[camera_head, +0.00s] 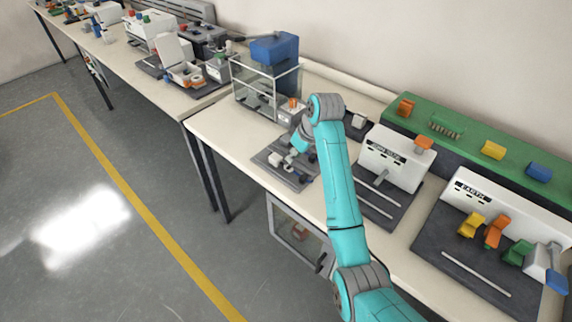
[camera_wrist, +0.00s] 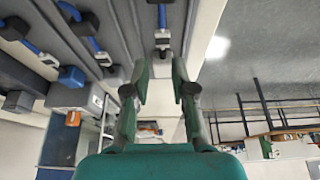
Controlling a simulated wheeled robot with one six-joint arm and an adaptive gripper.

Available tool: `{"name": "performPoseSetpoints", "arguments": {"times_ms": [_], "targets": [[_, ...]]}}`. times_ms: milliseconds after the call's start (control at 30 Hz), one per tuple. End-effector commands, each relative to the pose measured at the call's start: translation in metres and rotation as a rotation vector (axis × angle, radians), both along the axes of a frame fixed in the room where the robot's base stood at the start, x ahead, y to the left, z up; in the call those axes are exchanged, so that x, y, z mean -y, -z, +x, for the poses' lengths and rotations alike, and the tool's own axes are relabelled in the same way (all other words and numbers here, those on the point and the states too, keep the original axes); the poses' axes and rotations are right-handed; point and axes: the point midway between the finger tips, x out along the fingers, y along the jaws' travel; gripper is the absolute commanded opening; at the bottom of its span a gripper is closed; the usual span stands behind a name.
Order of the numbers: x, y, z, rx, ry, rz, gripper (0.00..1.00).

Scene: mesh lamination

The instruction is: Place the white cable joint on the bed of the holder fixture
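The holder fixture is a dark grey plate (camera_head: 267,160) with small clamps at the left end of the near bench. In the head view my gripper (camera_head: 299,142) is just above the fixture, and my arm hides part of that area.
A clear-walled case (camera_head: 252,92) with a blue box (camera_head: 274,48) stands behind the fixture. To the right are a white tester (camera_head: 395,157) and a white unit marked EARTH (camera_head: 482,200) with coloured clips. A green-topped rack (camera_head: 465,140) runs along the wall.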

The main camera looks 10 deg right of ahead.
Motion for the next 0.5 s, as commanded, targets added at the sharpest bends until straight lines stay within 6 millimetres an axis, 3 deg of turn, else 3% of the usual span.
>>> {"name": "performPoseSetpoints", "arguments": {"times_ms": [500], "targets": [[-0.021, 0.044, 0.021, -0.001, -0.001, 0.0, 0.25]]}}
